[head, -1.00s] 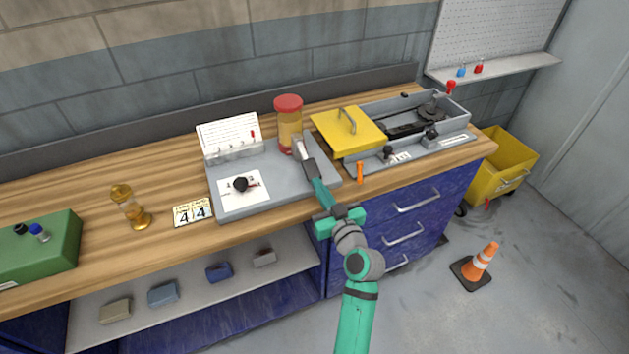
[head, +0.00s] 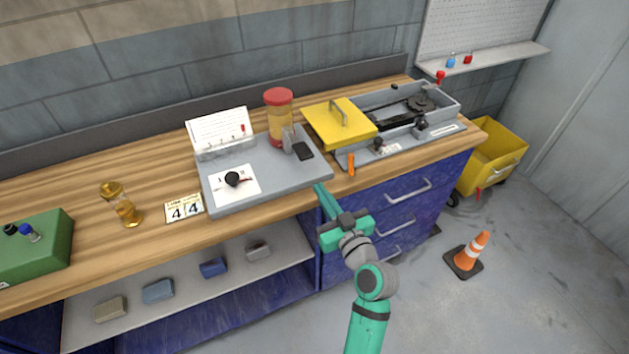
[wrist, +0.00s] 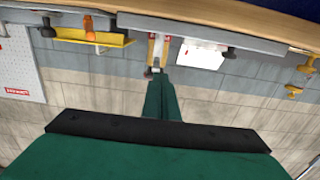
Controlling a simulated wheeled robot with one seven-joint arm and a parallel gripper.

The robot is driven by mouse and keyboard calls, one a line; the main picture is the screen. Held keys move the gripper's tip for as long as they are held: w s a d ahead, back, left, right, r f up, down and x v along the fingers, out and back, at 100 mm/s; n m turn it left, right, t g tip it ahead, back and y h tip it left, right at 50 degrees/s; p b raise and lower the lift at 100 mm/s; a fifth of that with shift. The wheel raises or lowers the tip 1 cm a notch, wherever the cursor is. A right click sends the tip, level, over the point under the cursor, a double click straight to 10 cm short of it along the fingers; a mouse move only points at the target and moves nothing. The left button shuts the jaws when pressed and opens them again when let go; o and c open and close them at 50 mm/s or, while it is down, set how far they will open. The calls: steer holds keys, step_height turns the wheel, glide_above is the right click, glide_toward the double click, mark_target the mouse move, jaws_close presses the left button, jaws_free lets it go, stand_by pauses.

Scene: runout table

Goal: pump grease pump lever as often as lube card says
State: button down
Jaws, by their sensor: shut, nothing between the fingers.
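The grease pump has a grey base (head: 262,190), a clear canister (head: 278,125) of amber grease with a red cap, and a grey lever with a dark pad (head: 303,151) in front of it. A small card (head: 184,208) left of the base shows two large figures, "4 4"; its small heading is unreadable. My gripper (head: 320,188) is shut and empty at the base's front right edge, apart from the lever. In the wrist view, my gripper (wrist: 156,73) points towards the upside-down canister (wrist: 156,48).
A white lined panel (head: 218,130) with a red marker stands behind a black knob (head: 233,179). A yellow lid (head: 322,125), grey tray (head: 450,108) and orange peg (head: 351,164) are to the right. An hourglass (head: 126,210) and green box (head: 40,245) are left.

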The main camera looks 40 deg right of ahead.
steer(key=v, duration=0.4)
steer(key=shift+d+f, duration=0.15)
steer(key=shift+f, duration=0.15)
steer(key=shift+w, duration=0.15)
